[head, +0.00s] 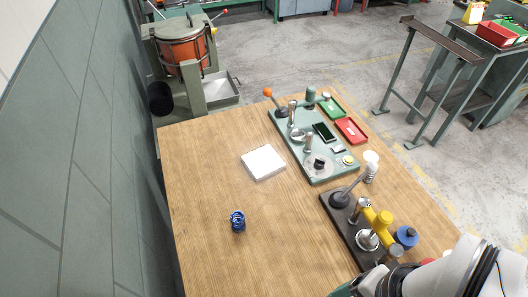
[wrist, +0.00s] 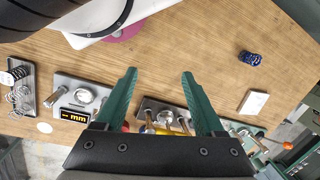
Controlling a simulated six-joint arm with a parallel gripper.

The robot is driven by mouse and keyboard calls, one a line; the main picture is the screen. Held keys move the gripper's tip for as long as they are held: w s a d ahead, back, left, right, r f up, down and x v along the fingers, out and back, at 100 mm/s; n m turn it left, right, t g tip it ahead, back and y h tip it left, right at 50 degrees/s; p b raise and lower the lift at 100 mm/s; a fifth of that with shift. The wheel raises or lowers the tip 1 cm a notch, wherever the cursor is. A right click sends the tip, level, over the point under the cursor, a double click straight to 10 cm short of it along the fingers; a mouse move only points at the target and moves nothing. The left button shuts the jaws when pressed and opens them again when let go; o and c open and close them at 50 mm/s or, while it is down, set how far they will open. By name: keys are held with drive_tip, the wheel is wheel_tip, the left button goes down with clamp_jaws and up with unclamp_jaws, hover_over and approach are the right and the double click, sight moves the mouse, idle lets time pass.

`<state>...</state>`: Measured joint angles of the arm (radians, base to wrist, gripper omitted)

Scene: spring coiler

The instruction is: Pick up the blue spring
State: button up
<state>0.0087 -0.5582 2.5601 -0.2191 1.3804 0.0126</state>
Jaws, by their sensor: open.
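The blue spring (head: 238,221) stands alone on the wooden table, left of the table's middle in the head view. It also shows in the wrist view (wrist: 250,58) at the upper right, as a small dark blue coil. My gripper (wrist: 158,75) has two green fingers spread apart with nothing between them. It is well apart from the spring, which lies to the right of the fingers in the wrist view. In the head view my arm is at the lower right corner, and the fingertips are mostly cut off at the bottom edge.
A white square block (head: 263,162) lies beyond the spring. A green plate of fittings (head: 318,172) and a dark base with a lever and yellow part (head: 344,222) stand to the right. Bare wood surrounds the spring. A grey-green wall (head: 90,150) runs along the left.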

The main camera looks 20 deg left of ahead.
drive_tip(key=shift+o, duration=0.6)
drive_tip(key=n+h, duration=0.2)
drive_tip(key=n, duration=1.5)
hover_over(237, 217)
wheel_tip(237, 217, down, 7)
wheel_tip(237, 217, down, 14)
drive_tip(key=shift+r, duration=0.1)
